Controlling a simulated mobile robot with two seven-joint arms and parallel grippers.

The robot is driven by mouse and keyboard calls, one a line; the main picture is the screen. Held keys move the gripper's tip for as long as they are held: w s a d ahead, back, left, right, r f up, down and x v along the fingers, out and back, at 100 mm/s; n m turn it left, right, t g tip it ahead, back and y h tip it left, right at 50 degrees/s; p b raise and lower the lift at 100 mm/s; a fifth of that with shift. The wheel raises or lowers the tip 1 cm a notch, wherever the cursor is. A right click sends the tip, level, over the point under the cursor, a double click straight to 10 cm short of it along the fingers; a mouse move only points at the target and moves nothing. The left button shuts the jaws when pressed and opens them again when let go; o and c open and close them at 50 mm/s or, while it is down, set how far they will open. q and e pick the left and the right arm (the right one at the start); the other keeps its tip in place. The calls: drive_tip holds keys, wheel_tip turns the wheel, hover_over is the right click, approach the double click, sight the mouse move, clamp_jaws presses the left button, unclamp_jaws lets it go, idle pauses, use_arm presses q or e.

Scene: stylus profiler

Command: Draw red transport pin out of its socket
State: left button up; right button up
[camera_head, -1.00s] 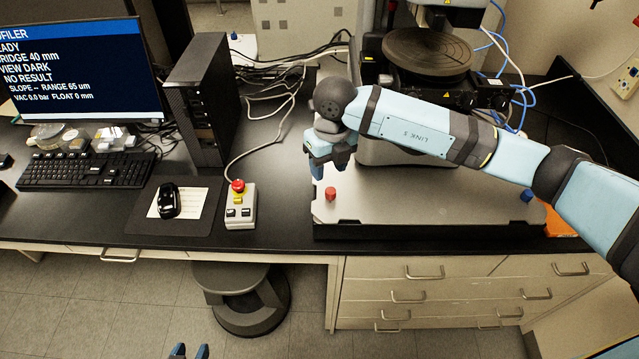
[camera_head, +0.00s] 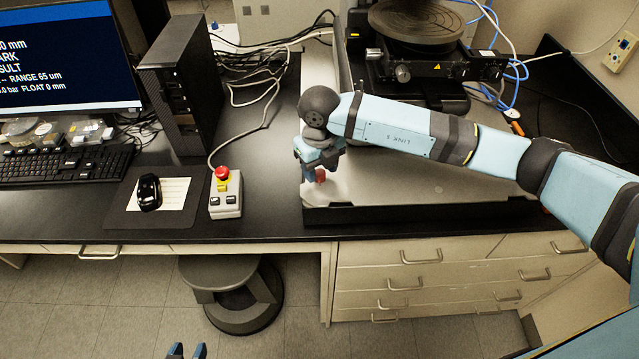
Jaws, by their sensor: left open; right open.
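The red transport pin (camera_head: 320,176) stands at the front left corner of the instrument's grey base plate (camera_head: 400,185). My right gripper (camera_head: 312,174) is open and lowered at the pin, its fingers pointing down. A finger partly hides the pin, and I cannot tell whether the pin is between the fingers or just beside them. The pin's socket is hidden. My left gripper (camera_head: 186,351) is open and empty at the bottom edge of the view, in front of the bench and far from the pin.
A control box (camera_head: 226,198) with a red button stands left of the plate. A mouse (camera_head: 149,192), keyboard (camera_head: 65,163) and black computer tower (camera_head: 188,85) are further left. The round stage (camera_head: 415,22) is behind my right arm. A stool (camera_head: 232,290) is under the bench.

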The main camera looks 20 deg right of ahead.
drive_tip(key=shift+f, duration=0.4)
clamp_jaws()
idle(0.4)
